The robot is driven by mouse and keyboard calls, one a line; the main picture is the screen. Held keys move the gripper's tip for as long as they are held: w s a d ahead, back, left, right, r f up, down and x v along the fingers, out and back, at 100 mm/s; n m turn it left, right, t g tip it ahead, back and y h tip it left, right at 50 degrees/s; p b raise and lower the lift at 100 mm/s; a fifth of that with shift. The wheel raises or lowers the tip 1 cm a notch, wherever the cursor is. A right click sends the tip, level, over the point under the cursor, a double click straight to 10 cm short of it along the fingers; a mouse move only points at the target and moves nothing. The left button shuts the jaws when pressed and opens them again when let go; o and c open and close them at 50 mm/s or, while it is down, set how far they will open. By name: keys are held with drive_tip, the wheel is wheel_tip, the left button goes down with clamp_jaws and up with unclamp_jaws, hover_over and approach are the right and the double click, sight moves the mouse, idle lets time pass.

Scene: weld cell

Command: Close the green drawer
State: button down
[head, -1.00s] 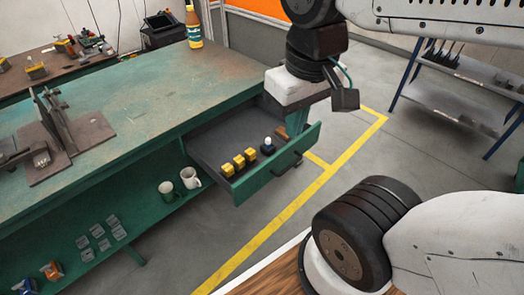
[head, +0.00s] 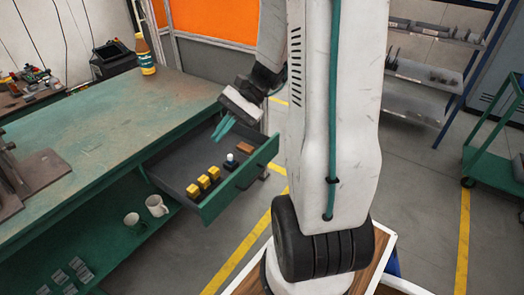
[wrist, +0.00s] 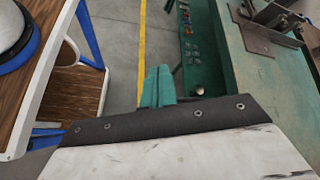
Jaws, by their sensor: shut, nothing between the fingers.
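The green drawer (head: 226,196) is pulled out of the green workbench (head: 75,138) in the head view. It has a dark handle on its front. Several yellow blocks (head: 203,181), a dark piece with a white top (head: 230,161) and a brown block (head: 245,147) lie inside. My gripper (head: 219,132) has its teal fingers shut and empty. In the head view it overlaps the far part of the drawer; its height above it is unclear. In the wrist view the fingers (wrist: 157,88) point forward beside the bench edge, and no drawer can be made out.
A bottle (head: 145,57) stands on the bench's far corner. Two mugs (head: 156,206) stand on the lower shelf. A vise (wrist: 268,18) is on the bench top. Grey floor with yellow lines is clear before the drawer. A green cart (head: 495,150) is at right.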

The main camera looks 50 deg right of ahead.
drive_tip(key=w+d+f+m+t+y, duration=0.1)
drive_tip(key=w+d+f+m+t, duration=0.1)
drive_tip(key=d+f+m+t, duration=0.75)
drive_tip(key=s+d+f+m+t+h, duration=0.3)
drive_tip(key=d+f+m, duration=0.1)
drive_tip(key=d+f, duration=0.25)
drive_tip(key=s+d+f+m+t+h, duration=0.2)
drive_tip(key=s+d+f+m, duration=0.1)
drive_tip(key=d+f, duration=0.4)
drive_tip(key=m+t+h, duration=0.2)
drive_tip(key=m+h, duration=0.4)
approach(263, 150)
drive_tip(key=w, duration=0.4)
drive_tip(key=w+a, duration=0.1)
drive_tip(key=w, duration=0.1)
drive_tip(key=shift+w+r, duration=0.1)
drive_tip(key=shift+w, duration=0.3)
drive_tip(key=shift+d, duration=0.1)
